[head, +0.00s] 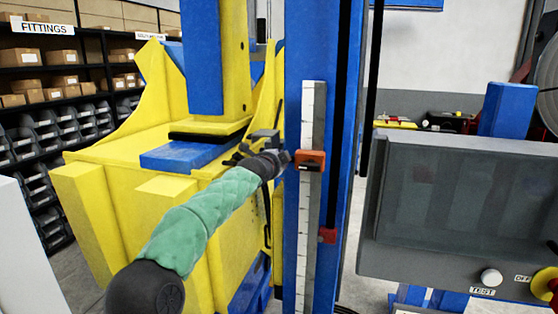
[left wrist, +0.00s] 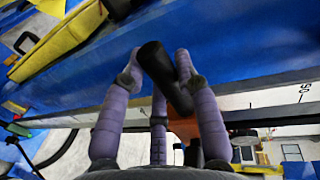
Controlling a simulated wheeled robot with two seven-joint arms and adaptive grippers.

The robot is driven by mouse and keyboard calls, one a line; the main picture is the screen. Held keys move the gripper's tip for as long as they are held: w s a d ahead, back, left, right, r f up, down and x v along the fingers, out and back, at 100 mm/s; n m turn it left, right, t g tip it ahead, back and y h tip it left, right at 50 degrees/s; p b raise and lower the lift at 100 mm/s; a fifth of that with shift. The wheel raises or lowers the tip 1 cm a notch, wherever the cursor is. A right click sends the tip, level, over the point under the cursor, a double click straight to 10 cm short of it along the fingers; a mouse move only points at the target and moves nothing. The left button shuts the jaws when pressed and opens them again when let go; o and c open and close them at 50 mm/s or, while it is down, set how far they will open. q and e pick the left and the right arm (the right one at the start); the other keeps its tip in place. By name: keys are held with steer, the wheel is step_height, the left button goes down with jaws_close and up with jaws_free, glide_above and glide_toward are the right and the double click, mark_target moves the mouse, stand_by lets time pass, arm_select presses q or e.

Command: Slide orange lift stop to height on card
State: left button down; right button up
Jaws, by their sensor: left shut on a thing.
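The orange lift stop (head: 310,160) sits on the white graduated scale (head: 307,220) on a blue upright column, in the upper half of the scale's visible length. My left gripper (head: 286,158) reaches it from the left and is shut on it. In the left wrist view, the gripper's purple fingers close around a dark knob-like part (left wrist: 165,75); an orange patch of the stop (left wrist: 184,128) shows behind the fingers. The scale's small marks are too fine to read in the head view. I cannot make out a height card. My right gripper is not in view.
A yellow and blue machine (head: 110,150) stands close behind my left arm. A grey control box (head: 460,200) with a TEST button (head: 491,278) stands right of the column.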

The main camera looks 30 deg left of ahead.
arm_select(q)
steer(key=c, duration=0.9)
jaws_free()
steer(key=shift+w, duration=0.1)
steer(key=shift+s+r, duration=0.1)
steer(key=shift+s, duration=0.1)
steer(key=v, duration=1.1)
steer(key=shift+s+d, duration=0.15)
steer(key=shift+s, duration=0.15)
